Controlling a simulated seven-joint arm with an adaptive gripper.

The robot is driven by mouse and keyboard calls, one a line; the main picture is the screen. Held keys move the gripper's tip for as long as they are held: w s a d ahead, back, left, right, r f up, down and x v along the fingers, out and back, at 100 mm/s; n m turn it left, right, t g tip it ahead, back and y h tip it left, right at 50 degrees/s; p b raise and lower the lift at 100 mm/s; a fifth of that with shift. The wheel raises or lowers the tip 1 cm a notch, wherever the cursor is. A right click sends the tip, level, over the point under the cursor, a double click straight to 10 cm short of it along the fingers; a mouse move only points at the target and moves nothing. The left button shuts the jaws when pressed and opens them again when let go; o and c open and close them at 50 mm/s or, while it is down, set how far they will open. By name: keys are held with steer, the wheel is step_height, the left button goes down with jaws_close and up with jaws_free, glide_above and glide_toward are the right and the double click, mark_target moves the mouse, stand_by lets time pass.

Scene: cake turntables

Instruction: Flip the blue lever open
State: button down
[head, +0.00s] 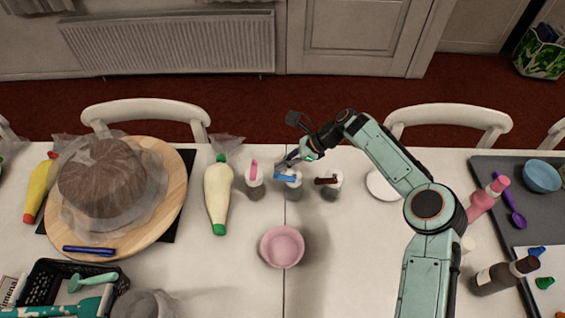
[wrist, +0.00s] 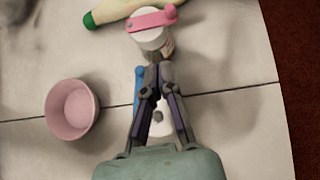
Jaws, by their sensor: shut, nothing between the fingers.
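The blue lever (head: 286,178) lies on the white top of the middle one of three small jars, pointing left in the head view. In the wrist view, part of the blue lever (wrist: 138,86) shows just left of my gripper (wrist: 158,70), and the white jar top (wrist: 160,124) shows between the finger links. My gripper (head: 283,163) is shut and empty, low beside the blue lever on its radiator side. I cannot tell whether a finger touches the lever. The fingers hide part of the lever in the wrist view.
A jar with a pink lever (head: 254,170) stands left, one with a brown lever (head: 328,181) right. A pink bowl (head: 282,247) sits nearer the front. A piping bag (head: 218,195) lies further left, a white plate (head: 382,187) further right. The table around the bowl is clear.

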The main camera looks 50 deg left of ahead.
steer(key=shift+w+d, duration=0.1)
steer(key=shift+d, duration=0.65)
steer(key=v, duration=1.2)
steer(key=shift+w, duration=0.1)
